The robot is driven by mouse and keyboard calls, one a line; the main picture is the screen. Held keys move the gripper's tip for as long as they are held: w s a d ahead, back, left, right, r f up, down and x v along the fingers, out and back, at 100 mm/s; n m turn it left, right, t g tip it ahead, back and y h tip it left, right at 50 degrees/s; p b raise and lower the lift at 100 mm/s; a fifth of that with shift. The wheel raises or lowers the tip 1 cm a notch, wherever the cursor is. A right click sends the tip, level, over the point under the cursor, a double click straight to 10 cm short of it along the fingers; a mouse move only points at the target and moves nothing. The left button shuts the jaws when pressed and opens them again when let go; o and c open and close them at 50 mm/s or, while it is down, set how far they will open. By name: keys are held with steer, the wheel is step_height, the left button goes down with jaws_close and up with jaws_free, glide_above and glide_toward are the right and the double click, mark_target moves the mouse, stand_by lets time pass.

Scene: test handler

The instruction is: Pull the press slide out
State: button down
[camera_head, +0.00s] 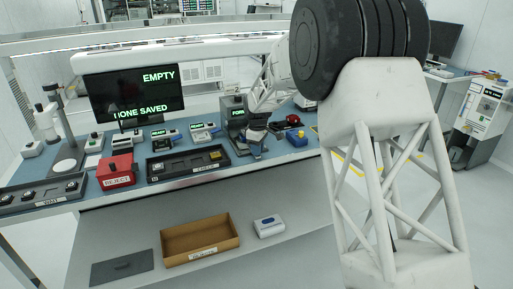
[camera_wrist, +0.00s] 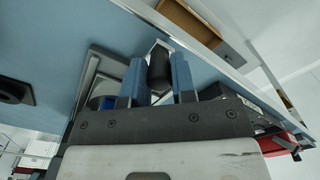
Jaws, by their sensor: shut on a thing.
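The press (camera_head: 238,112) is a grey unit with a small green display, at the back right of the blue bench. My gripper (camera_head: 255,143) is at its front right and hides part of it. In the wrist view, my gripper's two blue fingers (camera_wrist: 157,78) are shut on a black handle (camera_wrist: 158,62), which appears to be the press slide's handle. A grey framed part with a blue round piece (camera_wrist: 105,102) lies just left of the fingers. How far the slide is out cannot be told.
A black tray (camera_head: 160,177) and a red reject box (camera_head: 117,179) stand left of my gripper. A yellow-and-blue button box (camera_head: 298,139) and a red button (camera_head: 293,120) are to its right. A cardboard box (camera_head: 168,256) sits on the lower shelf.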

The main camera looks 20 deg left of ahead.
steer(key=c, duration=0.9)
jaws_free()
steer(key=shift+c, duration=0.2)
steer(key=shift+r, duration=3.9)
